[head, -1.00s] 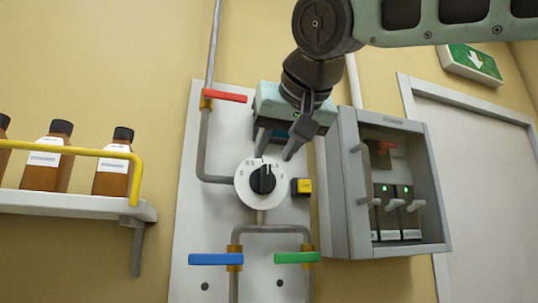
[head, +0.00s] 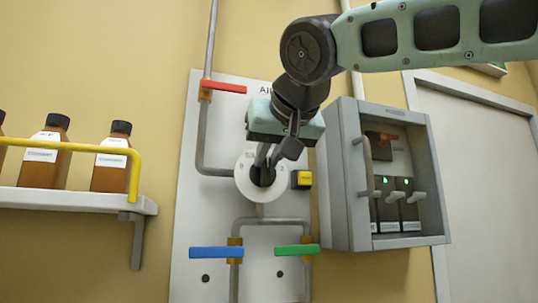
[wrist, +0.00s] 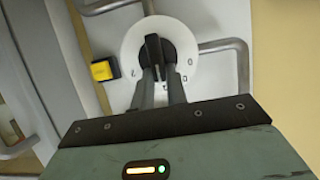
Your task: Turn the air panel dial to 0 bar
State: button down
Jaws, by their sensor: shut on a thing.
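The air panel dial is a round white disc (head: 243,182) with a black knob (head: 264,177) at its centre, on the pale wall panel. My gripper (head: 267,158) reaches down to it from above, and its two fingers are shut on the knob. In the wrist view my gripper (wrist: 160,84) has a finger on either side of the black knob (wrist: 154,48), in front of the white dial face (wrist: 200,58). The fingers cover part of the scale. I cannot read the dial's setting with certainty.
A yellow button (head: 302,179) sits right beside the dial. Red (head: 223,87), blue (head: 216,252) and green (head: 297,250) valve handles and grey pipes surround it. An open grey switch box (head: 345,190) is close on the right. A shelf with brown bottles (head: 112,162) is at left.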

aim_at(257, 170)
jog(key=n+h, duration=0.1)
jog(key=n, duration=0.1)
jog(key=a+f+n+t+h+b, duration=0.1)
jog(key=n+h, duration=0.1)
jog(key=n, duration=0.1)
jog(key=a+n+t+h+b, duration=0.1)
jog(key=n, duration=0.1)
jog(key=shift+s+a+f, duration=0.1)
jog(key=shift+s+f, duration=0.1)
jog(key=shift+s, duration=0.1)
jog(key=shift+a+f+n+t+h+b, duration=0.15)
jog(key=shift+n+t+h+b, duration=0.2)
jog(key=shift+n, duration=0.4)
jog(key=shift+d+f+n+t+h+b, duration=0.1)
jog(key=shift+n+t+h+b, duration=0.2)
jog(key=shift+n, duration=0.45)
jog(key=c, duration=1.4)
grip_release()
